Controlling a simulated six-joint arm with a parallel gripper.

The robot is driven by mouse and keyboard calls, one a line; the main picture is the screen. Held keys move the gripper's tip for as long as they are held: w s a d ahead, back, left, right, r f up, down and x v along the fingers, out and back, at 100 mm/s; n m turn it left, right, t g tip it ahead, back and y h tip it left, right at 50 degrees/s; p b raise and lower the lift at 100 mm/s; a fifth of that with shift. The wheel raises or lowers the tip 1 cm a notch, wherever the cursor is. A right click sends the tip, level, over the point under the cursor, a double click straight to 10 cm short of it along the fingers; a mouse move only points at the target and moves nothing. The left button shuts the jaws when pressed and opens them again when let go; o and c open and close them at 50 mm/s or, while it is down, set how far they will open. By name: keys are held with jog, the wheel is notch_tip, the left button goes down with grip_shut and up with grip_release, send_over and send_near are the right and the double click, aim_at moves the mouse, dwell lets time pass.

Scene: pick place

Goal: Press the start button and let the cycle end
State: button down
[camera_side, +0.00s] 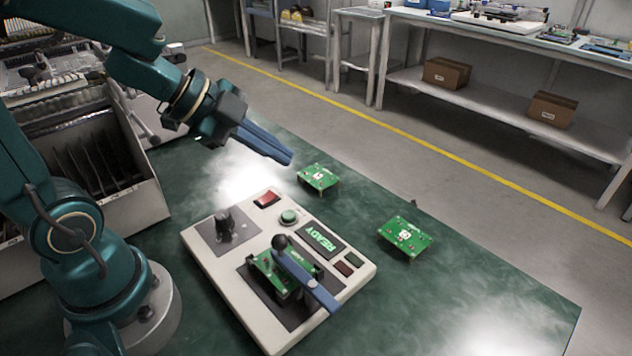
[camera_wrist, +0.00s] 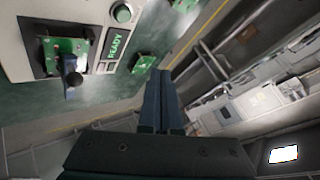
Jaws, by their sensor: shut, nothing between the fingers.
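A pale test fixture (camera_side: 215,268) lies on the green bench. A round green button (camera_side: 289,216) sits in a ring on its top, beside a red rectangular button (camera_side: 267,199); no label shows which is start. The green button also shows at the top of the wrist view (camera_wrist: 122,12). The display (camera_side: 321,238) reads READY. A circuit board (camera_side: 262,262) sits in the fixture under a blue lever (camera_side: 305,281) with a dark ball. My gripper (camera_side: 289,158) is shut and empty, above and behind the green button, apart from it. Its closed blue fingers (camera_wrist: 160,76) show in the wrist view.
Two loose circuit boards stand on the bench, one behind the fixture (camera_side: 318,177) and one to its right (camera_side: 405,236). A black knob (camera_side: 224,224) rises from the fixture's left part. A slotted rack (camera_side: 95,160) stands at left. The bench's right front (camera_side: 470,300) is clear.

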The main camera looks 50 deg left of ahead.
jog(key=shift+f, duration=0.15)
jog(key=shift+f, duration=4.25)
jog(key=shift+f, duration=0.15)
jog(key=shift+f, duration=0.3)
jog(key=shift+f, duration=0.4)
jog(key=shift+r, duration=0.85)
jog(key=shift+r, duration=2.5)
